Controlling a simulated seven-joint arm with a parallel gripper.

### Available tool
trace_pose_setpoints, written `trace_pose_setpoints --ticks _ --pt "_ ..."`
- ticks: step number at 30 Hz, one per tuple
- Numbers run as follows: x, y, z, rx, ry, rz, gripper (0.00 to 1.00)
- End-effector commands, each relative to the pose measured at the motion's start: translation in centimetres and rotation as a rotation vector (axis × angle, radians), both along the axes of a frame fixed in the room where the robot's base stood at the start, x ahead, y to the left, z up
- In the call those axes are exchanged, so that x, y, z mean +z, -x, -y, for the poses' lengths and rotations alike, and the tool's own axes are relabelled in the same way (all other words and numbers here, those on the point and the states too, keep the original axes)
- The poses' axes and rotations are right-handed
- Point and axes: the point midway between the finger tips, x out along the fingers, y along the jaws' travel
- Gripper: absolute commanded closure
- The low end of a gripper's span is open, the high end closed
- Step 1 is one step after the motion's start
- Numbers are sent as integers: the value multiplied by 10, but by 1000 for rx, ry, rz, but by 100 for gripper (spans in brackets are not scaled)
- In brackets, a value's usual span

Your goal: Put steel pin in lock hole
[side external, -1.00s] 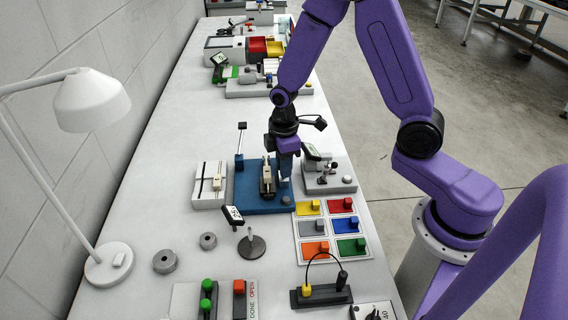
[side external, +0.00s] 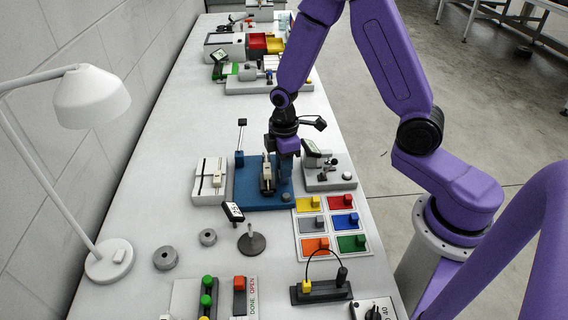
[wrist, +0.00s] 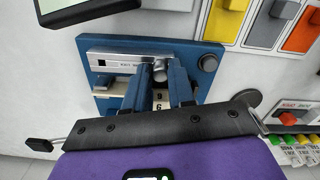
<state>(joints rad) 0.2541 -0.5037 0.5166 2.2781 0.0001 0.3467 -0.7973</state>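The steel pin (wrist: 160,72) is a short grey cylinder between my fingertips in the wrist view, which appear to touch both its sides. My gripper (wrist: 162,74) has two blue fingers and is over the blue lock base (wrist: 101,45); in the side view my gripper (side external: 285,176) is low over the right half of that base (side external: 248,196). A silver bar with small lettering (wrist: 122,62) runs along the base, left of the pin. The lock hole cannot be made out, and whether the pin's lower end is in it is hidden.
A round grey knob (wrist: 207,63) is on the base's corner. A grey fixture (side external: 330,180) stands close on the right, a white one (side external: 208,184) on the left. Colored bins (side external: 340,222) and a small stand (side external: 250,243) are nearer the camera.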

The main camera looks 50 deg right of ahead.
Motion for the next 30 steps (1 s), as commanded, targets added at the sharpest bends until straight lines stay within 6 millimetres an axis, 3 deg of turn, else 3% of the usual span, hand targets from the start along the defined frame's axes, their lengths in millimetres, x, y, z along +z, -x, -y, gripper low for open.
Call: trace_pose_setpoints --ticks 1,2,14,20,30 --pt "0 0 0 0 0 0 58" --pt "0 0 0 0 0 0 51" --pt "5 0 0 0 0 1 51" --pt "28 -1 -1 1 -1 5 51" --pt "87 -1 -1 0 -2 8 51"
